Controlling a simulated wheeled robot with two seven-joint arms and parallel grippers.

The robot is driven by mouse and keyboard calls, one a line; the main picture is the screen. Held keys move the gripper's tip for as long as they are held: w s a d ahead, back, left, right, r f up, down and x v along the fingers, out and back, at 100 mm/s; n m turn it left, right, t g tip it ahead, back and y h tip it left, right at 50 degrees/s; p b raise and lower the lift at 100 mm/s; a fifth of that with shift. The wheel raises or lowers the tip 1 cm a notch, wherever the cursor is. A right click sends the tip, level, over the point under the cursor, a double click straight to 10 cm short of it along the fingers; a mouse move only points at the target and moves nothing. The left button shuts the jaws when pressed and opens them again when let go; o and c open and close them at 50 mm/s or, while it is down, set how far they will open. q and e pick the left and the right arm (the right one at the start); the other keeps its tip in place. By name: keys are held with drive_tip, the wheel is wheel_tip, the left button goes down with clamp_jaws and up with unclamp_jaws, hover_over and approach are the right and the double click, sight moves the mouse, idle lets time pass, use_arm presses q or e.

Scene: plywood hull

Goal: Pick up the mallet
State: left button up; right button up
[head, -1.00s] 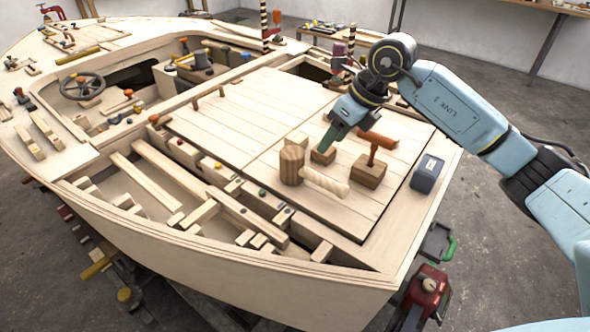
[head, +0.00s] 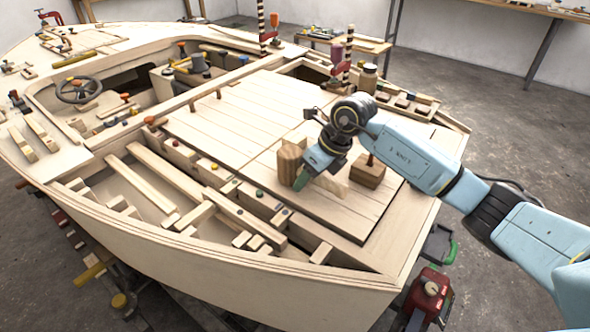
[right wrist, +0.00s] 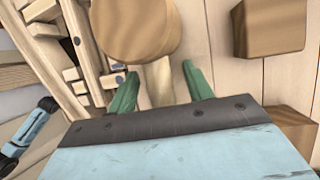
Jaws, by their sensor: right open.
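The mallet stands on the light plank deck, with a thick brown cylindrical wooden head (head: 290,163) and a paler handle (head: 336,186) reaching out to the right. In the right wrist view the round head (right wrist: 135,24) is at the top, and the handle (right wrist: 158,82) lies between the two green fingers. My right gripper (head: 302,181) is open and low over the handle, just beside the head; it also shows in the right wrist view (right wrist: 158,76). Its fingers are on either side of the handle, apart from each other. The gripper hides part of the handle in the head view. My left gripper does not show.
Two blocks, upper (right wrist: 271,26) and lower (right wrist: 291,122), show in the right wrist view. The deck planks (head: 222,130) to the left are mostly bare. Open framing (head: 150,180) lies at the near left.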

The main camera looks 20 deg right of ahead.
clamp_jaws()
idle(0.3)
drive_tip(key=shift+r, duration=0.15)
